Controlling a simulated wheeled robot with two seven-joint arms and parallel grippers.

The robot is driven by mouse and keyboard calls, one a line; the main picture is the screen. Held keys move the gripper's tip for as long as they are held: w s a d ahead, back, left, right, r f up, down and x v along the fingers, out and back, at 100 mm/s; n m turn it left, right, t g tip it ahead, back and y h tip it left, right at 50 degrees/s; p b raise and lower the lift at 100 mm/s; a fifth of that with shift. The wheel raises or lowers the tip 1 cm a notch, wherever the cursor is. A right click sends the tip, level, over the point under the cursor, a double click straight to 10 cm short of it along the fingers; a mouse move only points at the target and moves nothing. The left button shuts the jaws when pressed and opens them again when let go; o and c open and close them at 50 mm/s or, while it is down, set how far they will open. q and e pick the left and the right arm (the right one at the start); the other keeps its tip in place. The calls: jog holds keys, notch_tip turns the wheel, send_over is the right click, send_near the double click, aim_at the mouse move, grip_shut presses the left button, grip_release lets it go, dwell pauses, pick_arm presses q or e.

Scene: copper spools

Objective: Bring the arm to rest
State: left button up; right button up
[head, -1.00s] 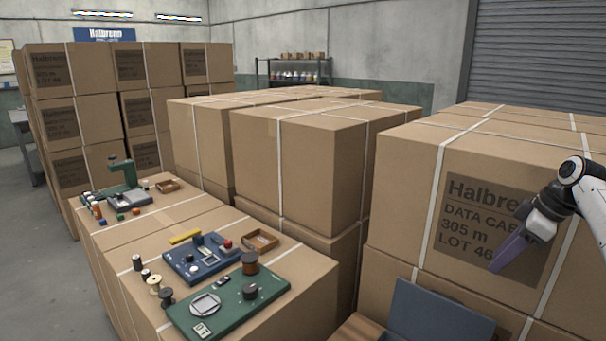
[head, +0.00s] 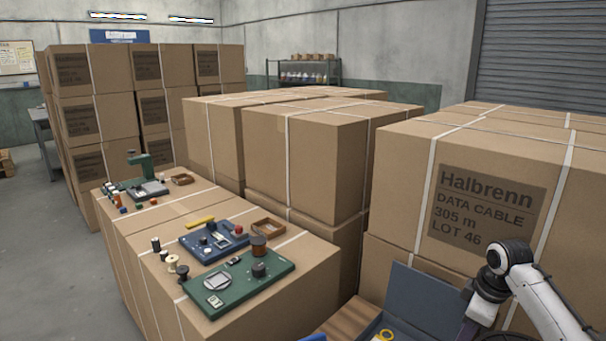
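My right arm (head: 540,300) comes in at the lower right, in front of the large carton (head: 400,195) marked Halbrenn Data Cable. My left arm and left gripper are not in view.
The front left carton (head: 300,268) also bears a blue board (head: 193,243), a small wooden tray (head: 268,229) and several small spools (head: 172,262). An open blue case (head: 424,300) lies at the bottom, with a yellow ring (head: 385,335) inside.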

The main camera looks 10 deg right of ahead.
jog(key=s+a+f, duration=1)
jog(key=s+a, duration=0.4)
jog(key=a, duration=0.1)
jog(key=s+a+r+m+t, duration=0.1)
jog(key=s+a+r+m, duration=0.15)
jog(key=s, duration=0.55)
jog(key=s+a+r+m, duration=0.2)
jog(key=s+a+m, duration=0.15)
jog(key=s, duration=0.45)
pick_arm(q)
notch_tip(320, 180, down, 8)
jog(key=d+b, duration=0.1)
jog(key=b, duration=0.8)
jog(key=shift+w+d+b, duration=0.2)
jog(key=shift+b, duration=0.2)
pick_arm(e)
jog(key=w+a+f+t+y, duration=0.1)
jog(key=w+a+f+t, duration=0.1)
jog(key=f, duration=0.8)
jog(key=w+a+f+t+y, duration=0.1)
jog(key=a+f, duration=0.4)
jog(key=f, duration=0.5)
jog(key=shift+w+f+t+y, duration=0.3)
jog(key=shift+w+t, duration=0.2)
jog(key=shift+t, duration=0.7)
